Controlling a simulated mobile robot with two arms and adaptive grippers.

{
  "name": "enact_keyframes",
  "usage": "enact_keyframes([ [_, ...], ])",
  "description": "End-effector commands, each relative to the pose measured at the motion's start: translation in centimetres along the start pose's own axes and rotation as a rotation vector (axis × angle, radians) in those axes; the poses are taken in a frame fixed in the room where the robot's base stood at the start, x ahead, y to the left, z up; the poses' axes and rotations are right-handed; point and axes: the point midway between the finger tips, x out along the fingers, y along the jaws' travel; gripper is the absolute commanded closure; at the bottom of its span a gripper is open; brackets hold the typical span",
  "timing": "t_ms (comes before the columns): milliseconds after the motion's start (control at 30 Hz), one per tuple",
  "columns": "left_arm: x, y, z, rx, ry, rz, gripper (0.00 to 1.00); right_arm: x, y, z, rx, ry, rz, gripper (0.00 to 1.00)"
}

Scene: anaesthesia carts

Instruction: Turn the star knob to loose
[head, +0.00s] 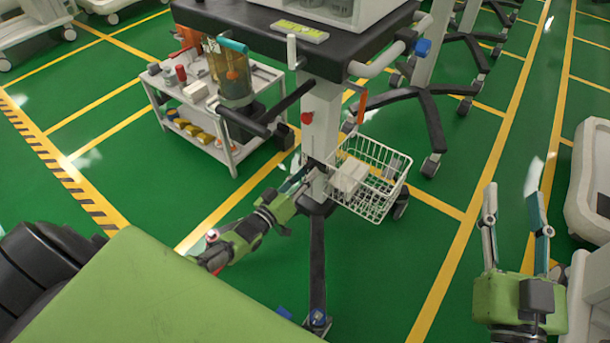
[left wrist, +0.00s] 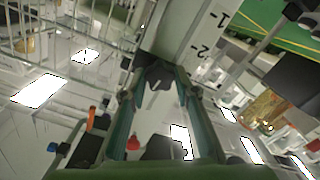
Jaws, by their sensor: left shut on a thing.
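The star knob (left wrist: 157,74) is dark and lobed and sits against the pale column in the left wrist view. My left gripper (left wrist: 155,84) has a finger on each side of it and is shut on it. In the head view my left gripper (head: 304,180) reaches the lower part of the cart's white column (head: 321,135), where the fingers and column hide the knob. Scale marks 1 and 2 show on the column (left wrist: 196,38) in the left wrist view. The knob's turned position cannot be told. My right gripper (head: 512,205) is open and empty at the right, over the floor.
A white wire basket (head: 393,200) holding a pale box (head: 348,176) hangs just right of the column. A red knob (head: 307,118) is higher on the column. A shelf trolley (head: 226,150) stands behind left. Green floor is free between basket and right gripper.

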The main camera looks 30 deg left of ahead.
Motion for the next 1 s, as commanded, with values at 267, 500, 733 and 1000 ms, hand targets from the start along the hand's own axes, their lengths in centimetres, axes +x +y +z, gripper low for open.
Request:
enact_keyframes([
  [267,-0.03,-0.03,0.03,-0.061,-0.001,-0.001,0.93,-0.01,-0.03,-0.21,0.001,0.010,0.000,0.60],
  [500,-0.03,-0.03,0.02,-0.069,-0.001,-0.001,0.93,0.00,-0.05,-0.21,0.001,0.010,-0.001,0.60],
  [733,-0.02,-0.03,0.02,-0.067,-0.001,-0.001,0.65,0.02,-0.07,-0.20,0.001,0.010,-0.001,0.60],
  [1000,-0.02,-0.01,0.01,-0.067,0.000,0.000,0.65,0.10,-0.10,-0.21,0.001,0.010,-0.003,0.60],
])
